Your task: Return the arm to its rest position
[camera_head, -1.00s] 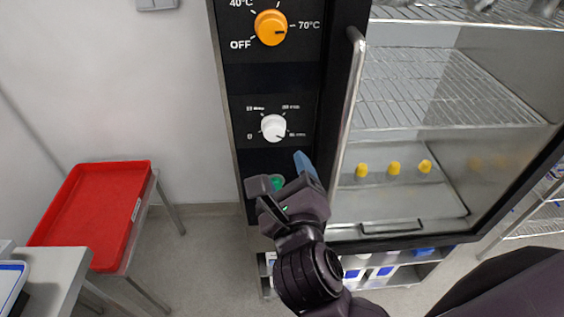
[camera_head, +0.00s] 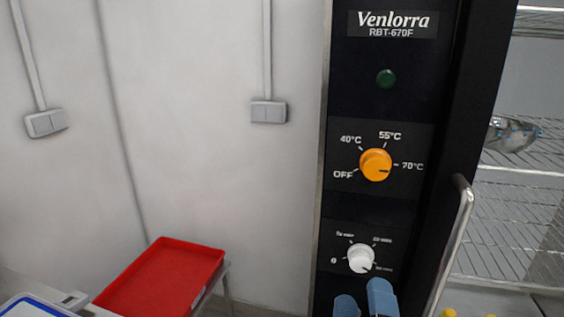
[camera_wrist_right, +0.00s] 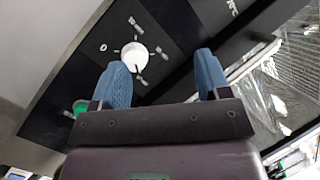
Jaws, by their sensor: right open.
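My right gripper (camera_head: 362,303) shows at the bottom edge of the head view, just below the white knob. Only its two blue fingertips are visible there; the arm is out of frame. In the right wrist view the blue fingers (camera_wrist_right: 160,82) stand wide apart with nothing between them. The white knob (camera_wrist_right: 134,56) lies beyond the left finger, and a green button (camera_wrist_right: 80,107) shows left of that finger. I cannot tell whether a finger touches the panel. My left gripper is not in view.
A red tray (camera_head: 165,280) is at the lower left.

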